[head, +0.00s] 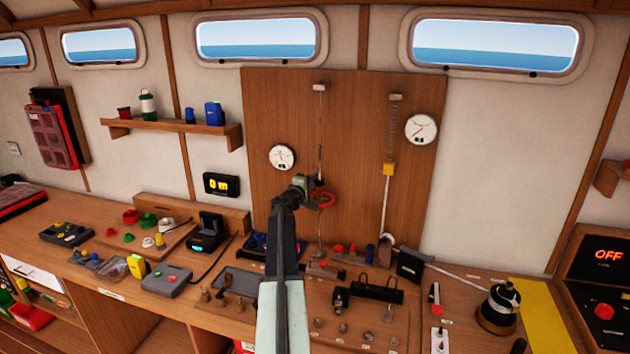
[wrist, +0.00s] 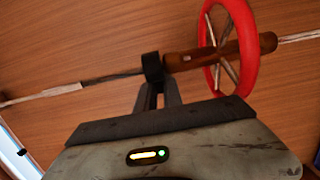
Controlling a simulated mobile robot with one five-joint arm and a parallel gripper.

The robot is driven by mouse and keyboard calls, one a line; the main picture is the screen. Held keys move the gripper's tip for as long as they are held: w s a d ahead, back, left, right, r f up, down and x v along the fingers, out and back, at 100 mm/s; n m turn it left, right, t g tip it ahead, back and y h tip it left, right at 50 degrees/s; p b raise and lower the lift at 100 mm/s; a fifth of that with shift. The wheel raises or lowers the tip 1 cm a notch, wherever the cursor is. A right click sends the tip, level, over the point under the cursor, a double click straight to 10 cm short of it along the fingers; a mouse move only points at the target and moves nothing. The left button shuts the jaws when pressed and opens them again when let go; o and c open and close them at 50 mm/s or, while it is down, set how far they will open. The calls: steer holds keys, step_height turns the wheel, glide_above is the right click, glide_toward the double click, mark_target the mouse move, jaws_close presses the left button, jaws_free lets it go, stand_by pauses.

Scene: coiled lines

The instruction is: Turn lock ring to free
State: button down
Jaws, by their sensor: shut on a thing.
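In the wrist view a wire runs across a wooden board into a brown turnbuckle body (wrist: 240,48), with a red spoked handwheel (wrist: 213,82) around it. A small dark collar at the near end of the body looks like the lock ring (wrist: 152,67). My gripper (wrist: 155,88) is shut on this collar, its fingers partly hiding it; how far it is turned cannot be told. In the head view my gripper (head: 302,184) is at the left wire, just left of the red handwheel (head: 325,200); the collar is too small to make out there.
The wooden board (head: 270,110) carries two round gauges (head: 282,157) and a second wire with a yellow block (head: 388,169) on the right. A shelf (head: 180,132) with small containers is at left. The bench below is crowded with tools, boxes and knobs.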

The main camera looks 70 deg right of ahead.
steer(key=n+t, duration=0.1)
steer(key=t, duration=0.1)
steer(key=a+n+t, duration=0.1)
steer(key=t, duration=0.1)
steer(key=shift+n, duration=0.4)
steer(key=shift+s+a+n+t+y, duration=0.1)
steer(key=shift+a+n+t+y, duration=0.4)
steer(key=shift+n+t+y, duration=1.75)
steer(key=shift+s+a+n+t+y, duration=0.15)
steer(key=shift+a+n+t+y, duration=0.35)
steer(key=shift+n+t+y, duration=1.7)
steer(key=shift+s+a+n+t+y, duration=0.1)
steer(key=shift+a+n+t+y, duration=0.4)
steer(key=shift+n+t+y, duration=1.7)
steer(key=shift+a+m+t+h, duration=0.1)
steer(key=shift+m+t+h, duration=0.3)
steer(key=shift+t, duration=0.35)
steer(key=c, duration=1.5)
jaws_free()
steer(key=v, duration=0.7)
steer(key=shift+s+a, duration=0.15)
steer(key=shift+s, duration=0.2)
